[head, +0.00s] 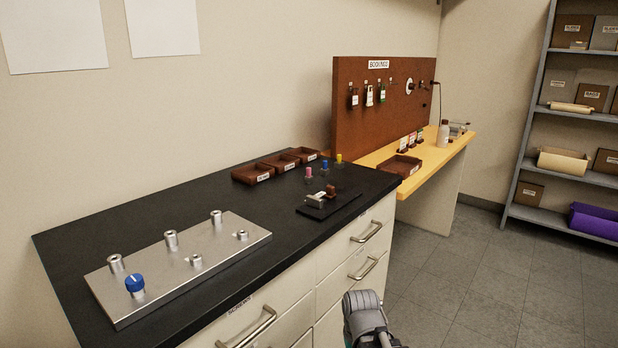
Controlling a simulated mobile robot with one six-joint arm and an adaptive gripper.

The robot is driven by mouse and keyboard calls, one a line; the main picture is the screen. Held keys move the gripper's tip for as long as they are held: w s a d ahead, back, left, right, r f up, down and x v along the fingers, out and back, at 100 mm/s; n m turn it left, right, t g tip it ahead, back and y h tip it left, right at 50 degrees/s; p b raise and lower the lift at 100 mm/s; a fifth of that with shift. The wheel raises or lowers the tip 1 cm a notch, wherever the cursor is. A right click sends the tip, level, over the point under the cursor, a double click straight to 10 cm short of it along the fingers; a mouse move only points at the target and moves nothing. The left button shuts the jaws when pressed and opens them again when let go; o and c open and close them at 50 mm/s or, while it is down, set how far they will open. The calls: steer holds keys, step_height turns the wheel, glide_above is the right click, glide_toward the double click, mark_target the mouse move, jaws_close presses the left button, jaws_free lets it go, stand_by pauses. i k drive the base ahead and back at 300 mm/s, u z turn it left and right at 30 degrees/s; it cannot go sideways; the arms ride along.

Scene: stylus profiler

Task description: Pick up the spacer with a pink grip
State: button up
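A small spacer with a pink grip (308,172) stands on the black bench top (130,225), towards its far right part. A grey part of my arm shows at the bottom edge, in front of the drawers. My gripper's fingertips do not show.
A metal plate with posts and a blue knob (180,262) covers the bench's near left. A pegboard (385,100) rises behind the wooden bench.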

mark_target(308, 178)
steer(key=k, duration=1.35)
steer(key=u, duration=0.05)
steer(key=i, duration=0.85)
steer(key=u, duration=0.35)
